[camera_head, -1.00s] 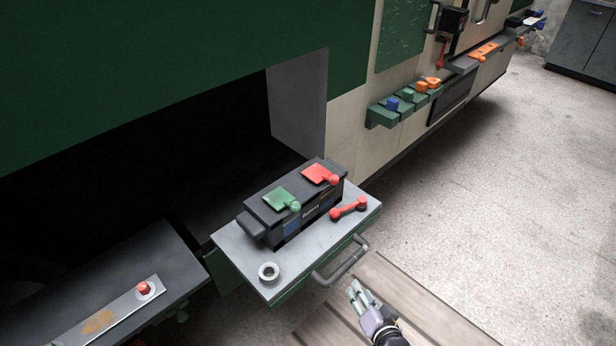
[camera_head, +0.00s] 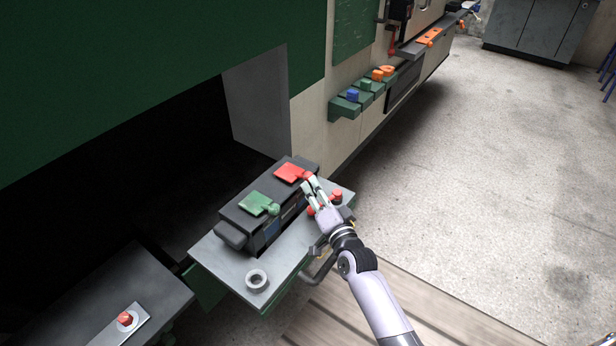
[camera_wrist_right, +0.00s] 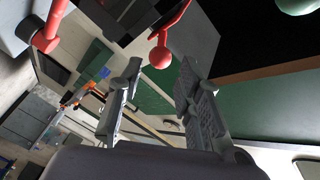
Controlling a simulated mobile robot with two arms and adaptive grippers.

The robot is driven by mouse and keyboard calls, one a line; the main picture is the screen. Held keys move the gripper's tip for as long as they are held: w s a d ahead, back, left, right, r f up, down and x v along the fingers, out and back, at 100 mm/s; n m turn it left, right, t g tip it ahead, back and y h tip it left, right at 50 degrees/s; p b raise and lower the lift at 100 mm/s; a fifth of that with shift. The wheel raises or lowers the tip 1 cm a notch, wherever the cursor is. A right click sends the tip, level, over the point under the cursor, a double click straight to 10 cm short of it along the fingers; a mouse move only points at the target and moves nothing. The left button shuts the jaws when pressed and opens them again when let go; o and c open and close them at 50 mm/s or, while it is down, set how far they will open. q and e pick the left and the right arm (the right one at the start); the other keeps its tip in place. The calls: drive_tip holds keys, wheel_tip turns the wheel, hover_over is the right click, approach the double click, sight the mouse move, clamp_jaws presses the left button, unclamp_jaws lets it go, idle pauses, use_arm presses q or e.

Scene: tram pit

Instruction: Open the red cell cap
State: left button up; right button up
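The red cell cap (camera_head: 290,172) lies flat and closed-looking on top of the black battery box (camera_head: 236,218), with a red ball knob on its right end. In the right wrist view the red knob (camera_wrist_right: 160,57) shows just beyond and between the fingertips. My right gripper (camera_head: 311,184) is at the knob's right side, its fingers apart in the wrist view (camera_wrist_right: 160,75) with nothing between them. Whether a finger touches the knob cannot be told. A green cap (camera_head: 259,203) with a green knob sits on the same box.
The box stands on a grey pull-out tray (camera_head: 222,264). A dark ledge (camera_head: 90,305) stands at lower left. The floor at right is clear.

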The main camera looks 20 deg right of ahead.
sight(308, 177)
drive_tip(key=w, duration=0.6)
drive_tip(key=shift+w+a, duration=0.1)
drive_tip(key=shift+a, duration=0.15)
drive_tip(key=shift+c, duration=0.3)
clamp_jaws()
